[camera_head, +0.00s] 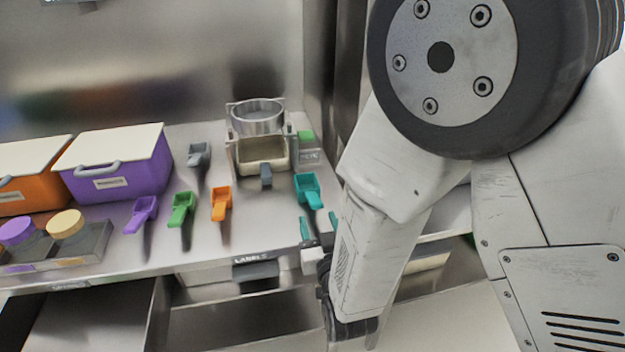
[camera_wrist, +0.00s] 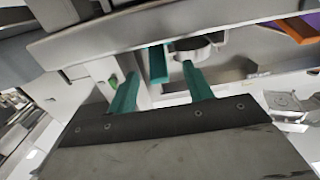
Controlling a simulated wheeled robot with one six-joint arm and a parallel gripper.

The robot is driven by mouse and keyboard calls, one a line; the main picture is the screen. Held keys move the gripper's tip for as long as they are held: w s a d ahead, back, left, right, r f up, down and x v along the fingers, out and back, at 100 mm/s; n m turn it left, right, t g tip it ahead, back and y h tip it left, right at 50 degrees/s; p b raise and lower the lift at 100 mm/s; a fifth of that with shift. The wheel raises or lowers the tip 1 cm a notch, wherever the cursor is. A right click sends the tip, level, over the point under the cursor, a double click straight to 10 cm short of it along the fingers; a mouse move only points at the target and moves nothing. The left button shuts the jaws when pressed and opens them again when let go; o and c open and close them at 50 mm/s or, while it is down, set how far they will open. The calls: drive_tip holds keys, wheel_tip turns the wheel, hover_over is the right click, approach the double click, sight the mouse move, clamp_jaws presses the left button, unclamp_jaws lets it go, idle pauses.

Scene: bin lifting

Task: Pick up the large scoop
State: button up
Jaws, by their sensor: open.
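A teal scoop (camera_head: 308,186), which looks the largest of the scoops, lies on the steel counter at the right, its handle toward the front edge. In the wrist view a teal bar, likely its handle (camera_wrist: 158,64), shows beyond and between my fingertips. My gripper (camera_head: 319,229) is at the counter's front edge, just in front of the handle. Its two teal-tipped fingers are apart, with nothing held between them; they also show in the wrist view (camera_wrist: 161,88). I cannot tell whether the handle tip reaches between the fingers.
Grey (camera_head: 198,153), purple (camera_head: 143,210), green (camera_head: 182,208) and orange (camera_head: 221,200) scoops lie to the left. Behind stands a metal sieve unit (camera_head: 258,118) with a tray. Purple (camera_head: 120,165) and orange (camera_head: 35,182) bins stand far left. Open drawers (camera_head: 235,325) lie below the counter.

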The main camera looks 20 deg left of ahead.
sight(314, 201)
drive_tip(key=x, duration=0.6)
drive_tip(key=shift+w+d, duration=0.1)
drive_tip(key=shift+w, duration=0.35)
drive_tip(key=shift+w+a, duration=0.35)
drive_tip(key=shift+w, duration=0.05)
drive_tip(key=c, duration=1.1)
